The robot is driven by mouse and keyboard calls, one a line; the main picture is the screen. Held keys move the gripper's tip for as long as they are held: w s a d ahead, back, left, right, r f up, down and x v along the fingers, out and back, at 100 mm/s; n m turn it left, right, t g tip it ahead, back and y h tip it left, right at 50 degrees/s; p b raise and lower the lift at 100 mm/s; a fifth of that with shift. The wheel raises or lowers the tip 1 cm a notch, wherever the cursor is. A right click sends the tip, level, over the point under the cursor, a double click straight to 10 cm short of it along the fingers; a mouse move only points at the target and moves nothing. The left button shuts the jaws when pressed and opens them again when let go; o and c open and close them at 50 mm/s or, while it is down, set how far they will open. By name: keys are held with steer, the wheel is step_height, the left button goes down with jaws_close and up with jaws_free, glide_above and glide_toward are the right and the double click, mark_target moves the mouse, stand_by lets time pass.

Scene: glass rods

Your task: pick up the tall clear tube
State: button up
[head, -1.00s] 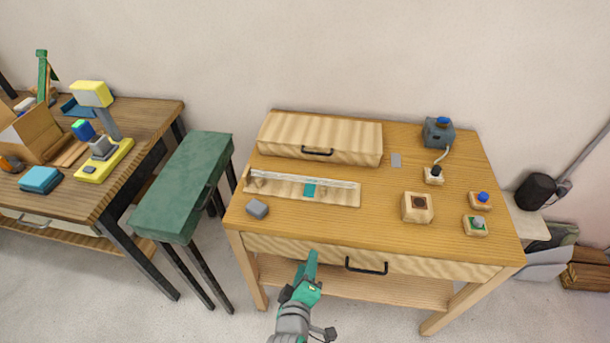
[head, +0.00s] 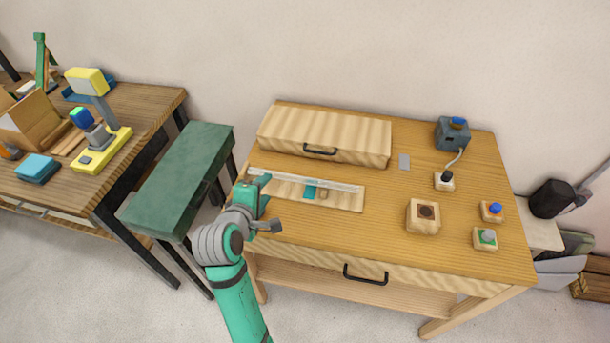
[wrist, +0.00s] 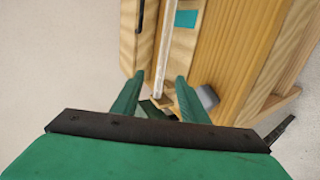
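The tall clear tube (head: 330,185) lies lengthwise along a pale wooden board (head: 345,203) on the wooden table. It also shows as a long whitish rod in the wrist view (wrist: 165,45). A teal piece (head: 310,189) sits by it on the board. My gripper (head: 258,184) is over the left end of the board. In the wrist view my gripper (wrist: 160,82) is open, with the tube's near end in line between its two green fingers. Whether the fingers are level with the tube or above it, I cannot tell. Nothing is held.
A long wooden case (head: 330,136) with a black handle lies behind the board. A grey block (wrist: 208,97) is close to the right finger. Button boxes and a socket block (head: 423,216) stand to the right. A green bench (head: 180,180) stands left of the table.

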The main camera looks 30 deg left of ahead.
mark_target(278, 177)
steer(key=x, duration=0.4)
steer(key=shift+w+f, duration=0.15)
steer(key=shift+w, duration=0.1)
steer(key=x, duration=0.4)
steer(key=shift+f, duration=0.35)
steer(key=shift+w+a+f, duration=0.15)
steer(key=shift+w+f, duration=0.15)
steer(key=shift+w, duration=0.35)
steer(key=shift+c, duration=0.2)
steer(key=shift+s, duration=0.1)
jaws_close()
